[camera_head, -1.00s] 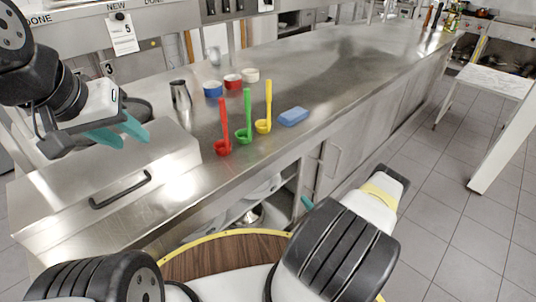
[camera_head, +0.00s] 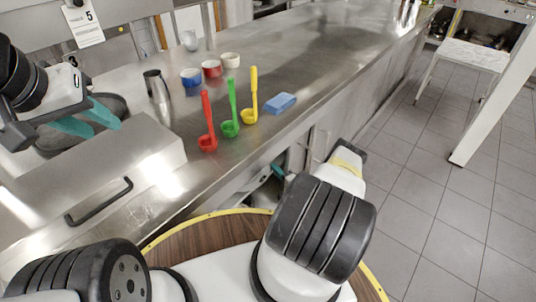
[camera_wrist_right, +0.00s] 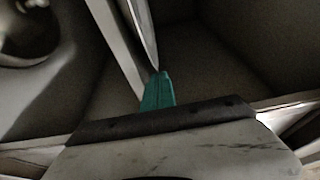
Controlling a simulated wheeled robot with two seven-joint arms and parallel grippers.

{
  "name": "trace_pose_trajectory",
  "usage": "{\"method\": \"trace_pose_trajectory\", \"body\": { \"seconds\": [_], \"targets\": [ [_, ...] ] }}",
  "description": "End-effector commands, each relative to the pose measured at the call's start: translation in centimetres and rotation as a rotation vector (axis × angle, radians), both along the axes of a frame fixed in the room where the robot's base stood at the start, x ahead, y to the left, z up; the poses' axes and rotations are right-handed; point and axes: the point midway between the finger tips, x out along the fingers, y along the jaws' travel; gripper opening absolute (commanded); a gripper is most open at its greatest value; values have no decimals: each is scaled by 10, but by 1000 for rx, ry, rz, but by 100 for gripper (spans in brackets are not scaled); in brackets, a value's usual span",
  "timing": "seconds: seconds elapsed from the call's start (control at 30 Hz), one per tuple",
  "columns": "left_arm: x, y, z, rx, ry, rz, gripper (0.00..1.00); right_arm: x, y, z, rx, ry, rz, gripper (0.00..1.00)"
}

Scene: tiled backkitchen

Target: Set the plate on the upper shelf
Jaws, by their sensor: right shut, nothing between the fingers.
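My right gripper (camera_wrist_right: 158,90) is shut with nothing between its teal fingers. In the head view its teal fingertip (camera_head: 278,171) shows at the open cabinet (camera_head: 262,183) under the counter, partly hidden by my right arm. In the right wrist view a thin pale curved edge (camera_wrist_right: 146,32) rises just beyond the fingertips; it may be the plate seen nearly edge-on, but I cannot be sure. I cannot tell whether the fingers touch it. The shelves are mostly hidden in the head view. My left gripper (camera_head: 95,122) is open and empty above the left end of the counter.
Red (camera_head: 207,135), green (camera_head: 230,118) and yellow (camera_head: 250,105) ladles stand on the steel counter beside a blue sponge (camera_head: 281,103). A metal jug (camera_head: 157,88) and several tape-like rolls are behind. A rounded metal object (camera_wrist_right: 30,35) is at the wrist view's upper left.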

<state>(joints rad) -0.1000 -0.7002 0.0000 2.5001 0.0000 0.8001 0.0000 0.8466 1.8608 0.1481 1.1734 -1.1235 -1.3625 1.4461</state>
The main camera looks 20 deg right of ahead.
Motion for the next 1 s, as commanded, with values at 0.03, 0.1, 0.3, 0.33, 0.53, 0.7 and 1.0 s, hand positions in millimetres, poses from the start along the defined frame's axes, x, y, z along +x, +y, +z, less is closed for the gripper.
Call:
{"method": "trace_pose_trajectory", "body": {
  "seconds": [0.03,0.1,0.3,0.33,0.53,0.7,1.0],
  "targets": [
    [0,0,0,0,0,0,36,4,1,0,-1,-1,0,0],
    [0,0,0,0,0,0,36,7,2,0,0,-1,0,0],
    [0,0,0,0,0,0,36,9,2,0,0,0,0,0],
    [0,0,0,0,0,0,36,9,2,0,0,0,0,0],
    [0,0,0,0,0,0,36,9,7,0,2,0,1,0],
    [0,0,0,0,0,0,36,9,28,0,2,0,2,0],
    [0,0,0,0,0,0,36,9,28,0,0,0,0,0]
  ]
}}
